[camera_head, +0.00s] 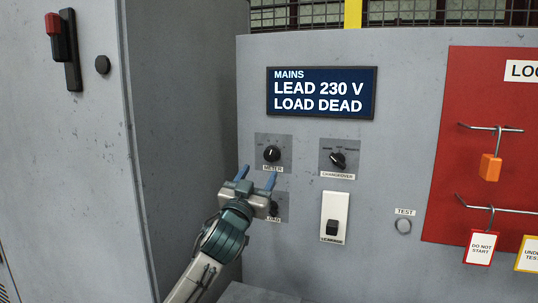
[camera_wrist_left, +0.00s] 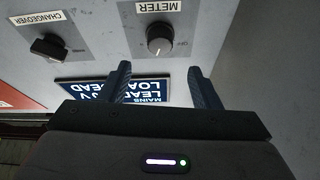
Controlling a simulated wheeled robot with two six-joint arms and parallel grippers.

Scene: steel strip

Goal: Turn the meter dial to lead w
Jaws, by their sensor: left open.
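The meter dial (camera_head: 272,153) is a round black knob with a white pointer line on a grey plate labelled METER, in the middle of the panel. It also shows upside down in the left wrist view (camera_wrist_left: 160,39), with its label above it. My left gripper (camera_head: 256,175) is open and empty, just below the dial in the head view. In the left wrist view its two blue fingers (camera_wrist_left: 160,85) are apart, with the dial beyond and between them. The display (camera_head: 321,93) reads MAINS, LEAD 230 V, LOAD DEAD. My right gripper is not in view.
A changeover knob (camera_head: 338,160) sits right of the meter dial, above a white switch box (camera_head: 335,217). My left gripper partly covers a lower plate (camera_head: 279,207). A red lockout board (camera_head: 480,150) with hooks and tags is at right. A grey cabinet (camera_head: 180,130) stands at left.

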